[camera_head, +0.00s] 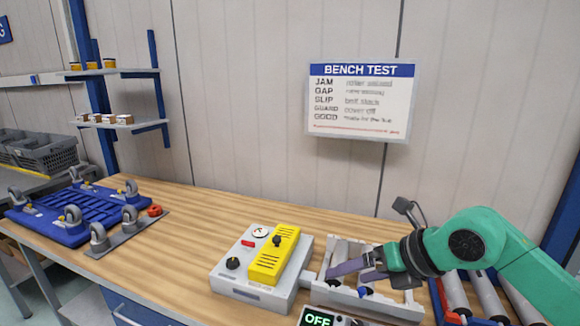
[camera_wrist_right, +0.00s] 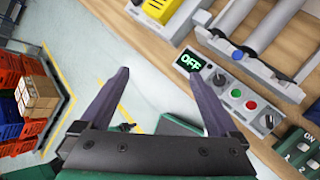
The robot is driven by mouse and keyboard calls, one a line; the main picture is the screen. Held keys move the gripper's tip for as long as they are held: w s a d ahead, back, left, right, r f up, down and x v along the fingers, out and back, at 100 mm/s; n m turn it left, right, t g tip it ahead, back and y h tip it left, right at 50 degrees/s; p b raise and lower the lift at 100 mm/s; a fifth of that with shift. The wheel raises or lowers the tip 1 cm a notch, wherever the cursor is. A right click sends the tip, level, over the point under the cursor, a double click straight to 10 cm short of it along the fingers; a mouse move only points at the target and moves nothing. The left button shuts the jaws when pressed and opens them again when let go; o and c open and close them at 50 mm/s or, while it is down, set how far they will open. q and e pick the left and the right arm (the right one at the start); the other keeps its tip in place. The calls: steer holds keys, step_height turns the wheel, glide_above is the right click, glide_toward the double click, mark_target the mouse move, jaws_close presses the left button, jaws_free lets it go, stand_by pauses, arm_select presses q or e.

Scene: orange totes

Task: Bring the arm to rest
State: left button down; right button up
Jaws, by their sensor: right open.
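My right arm is green and comes in from the right in the head view. Its gripper (camera_head: 352,270) shows in front of the grey roller unit (camera_head: 408,306) on the bench. In the right wrist view the two dark fingers of the gripper (camera_wrist_right: 156,82) stand wide apart with nothing between them. Beyond them are the floor and the bench's front edge. A control box with an OFF display (camera_wrist_right: 190,62) lies near the right finger. My left gripper is not in view.
A white box with a yellow cover (camera_head: 274,256) stands left of the roller unit. A blue pallet with casters (camera_head: 68,218) lies at the bench's left end. The wooden bench (camera_head: 190,235) is clear between them. Orange crates (camera_wrist_right: 22,98) stand on the floor.

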steer(key=s+a+r+y, duration=0.3)
steer(key=a+r+y, duration=0.45)
steer(key=a, duration=0.35)
step_height(320, 180, up, 5)
steer(key=m+t+y, duration=0.4)
steer(key=m, duration=0.1)
steer(key=w+d+f+m+t+h, duration=0.2)
steer(key=w+d+m+t+h, duration=0.4)
steer(key=d+m+t+h, duration=0.8)
steer(key=s+d+f+m+g+h, duration=0.1)
steer(key=d+f+m+g+h, duration=0.3)
steer(key=f+m, duration=0.45)
steer(key=d+f+m+g+h, duration=0.2)
steer(key=d+f+m+g, duration=0.35)
steer(key=f, duration=0.55)
steer(key=s+a+f+m+g+y, duration=0.25)
steer(key=s+f+g, duration=0.85)
steer(key=s+f, duration=0.85)
step_height(320, 180, down, 30)
steer(key=s+d+b, duration=0.1)
steer(key=s+b, duration=0.2)
steer(key=b, duration=0.3)
steer(key=s+d+f+g+b, duration=0.2)
steer(key=s+f+b, duration=0.2)
steer(key=s+f, duration=1.1)
steer(key=shift+s+d+f+h, duration=0.25)
steer(key=shift+d+f+h, duration=0.15)
steer(key=shift+f, duration=0.25)
